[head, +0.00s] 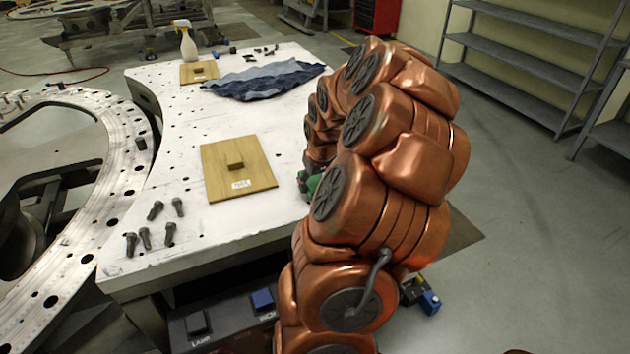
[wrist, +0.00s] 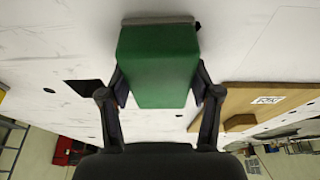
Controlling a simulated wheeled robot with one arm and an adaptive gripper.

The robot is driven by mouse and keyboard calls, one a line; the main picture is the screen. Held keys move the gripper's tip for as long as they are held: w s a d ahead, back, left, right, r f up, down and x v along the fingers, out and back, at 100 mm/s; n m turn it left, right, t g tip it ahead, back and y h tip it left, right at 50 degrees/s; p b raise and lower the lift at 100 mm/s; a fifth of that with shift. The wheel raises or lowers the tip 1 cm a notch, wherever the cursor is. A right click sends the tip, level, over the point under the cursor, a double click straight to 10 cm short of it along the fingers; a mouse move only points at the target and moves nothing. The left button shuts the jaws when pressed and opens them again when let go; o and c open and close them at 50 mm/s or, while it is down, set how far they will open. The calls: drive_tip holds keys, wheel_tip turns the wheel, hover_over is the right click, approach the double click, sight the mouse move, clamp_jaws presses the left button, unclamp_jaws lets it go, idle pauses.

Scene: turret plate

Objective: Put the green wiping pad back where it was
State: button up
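The green wiping pad (wrist: 157,62) fills the top middle of the wrist view, a green block with a thin grey layer along its far edge. My gripper (wrist: 159,88) has one finger against each side of it and is shut on it. In the head view only a small green part of the pad (head: 313,184) shows beside my copper arm, at the right side of the white table (head: 275,210). I cannot tell whether the pad touches the tabletop.
A wooden board (head: 225,186) with a small block and label lies left of the pad; it also shows in the wrist view (wrist: 240,98). Farther back are a blue cloth (head: 265,82), another wooden board (head: 190,74) and a spray bottle (head: 188,44). Several bolts (head: 145,238) stand front left.

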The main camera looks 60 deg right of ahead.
drive_tip(key=o, duration=0.4)
drive_tip(key=shift+r, duration=0.1)
drive_tip(key=b+v, duration=0.4)
drive_tip(key=v, duration=0.7)
drive_tip(key=shift+r, duration=0.4)
drive_tip(key=w+a+f+n+g+y, duration=0.1)
drive_tip(key=a+n, duration=0.1)
drive_tip(key=a, duration=1.1)
drive_tip(key=w+a+f+n+g+y, duration=0.1)
drive_tip(key=w+a+f+n, duration=0.15)
drive_tip(key=a, duration=1.05)
drive_tip(key=s+a+f+n+g, duration=0.1)
drive_tip(key=s+a+f, duration=0.1)
drive_tip(key=s+a, duration=0.5)
drive_tip(key=s+a+f+n+g, duration=0.1)
drive_tip(key=s+a+f, duration=0.2)
drive_tip(key=s+a, duration=0.3)
drive_tip(key=shift+s+a+g, duration=0.35)
drive_tip(key=shift+s+g, duration=0.05)
drive_tip(key=shift+s, duration=0.4)
